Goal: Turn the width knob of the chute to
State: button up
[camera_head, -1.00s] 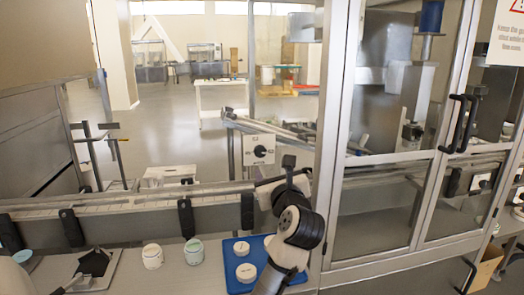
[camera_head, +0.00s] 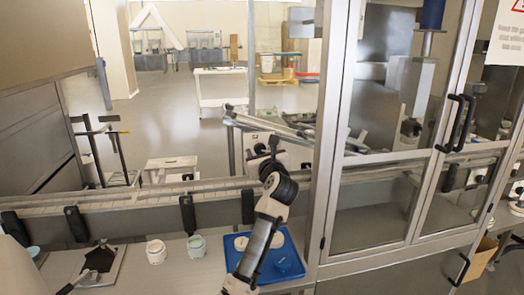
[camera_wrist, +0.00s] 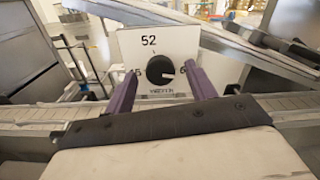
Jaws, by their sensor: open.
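The width knob (camera_wrist: 160,70) is a black round dial on a white panel (camera_wrist: 180,42), in the middle of the wrist view. Its white pointer mark points right. The panel reads 52 above the knob; numbers at left and right are partly hidden by my fingers, and a small label below is unclear. My gripper (camera_wrist: 161,80) is open, with one purple finger at each side of the knob, apart from it in the picture. In the head view my gripper (camera_head: 270,145) is in front of the white panel (camera_head: 250,144) and hides the knob.
A conveyor rail (camera_head: 120,203) runs across below the panel. A slanted metal chute (camera_head: 285,128) lies behind it. A glass-doored frame (camera_head: 330,150) stands close right of my arm. A blue tray (camera_head: 290,268) and jars (camera_head: 196,246) are on the near counter.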

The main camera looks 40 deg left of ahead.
jog(key=shift+a, duration=0.1)
jog(key=c, duration=1)
